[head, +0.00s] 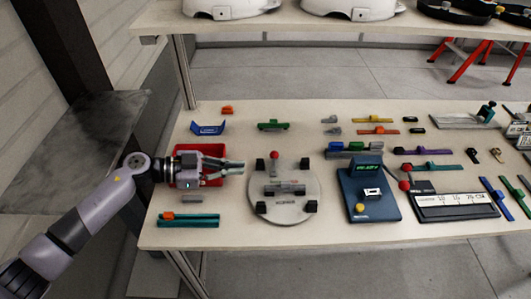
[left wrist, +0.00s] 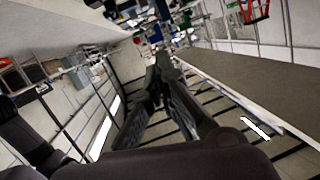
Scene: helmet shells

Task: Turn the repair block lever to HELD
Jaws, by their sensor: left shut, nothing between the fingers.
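Two red-knobbed levers show in the head view; the labels are too small to tell which is the repair block lever. One red-knobbed lever (head: 275,157) stands at the back of a round grey plate (head: 284,212). My left gripper (head: 240,168) is shut and empty, left of the round plate and over the right side of a red tray (head: 213,180). Its fingers meet in the left wrist view (left wrist: 163,62). My right gripper is not in view.
A blue device (head: 366,185) with a dark display stands between the round plate and the black block. Teal bars (head: 188,221) lie at the front left. Several small coloured parts line the back of the table. White helmet shells (head: 228,8) sit on the shelf above.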

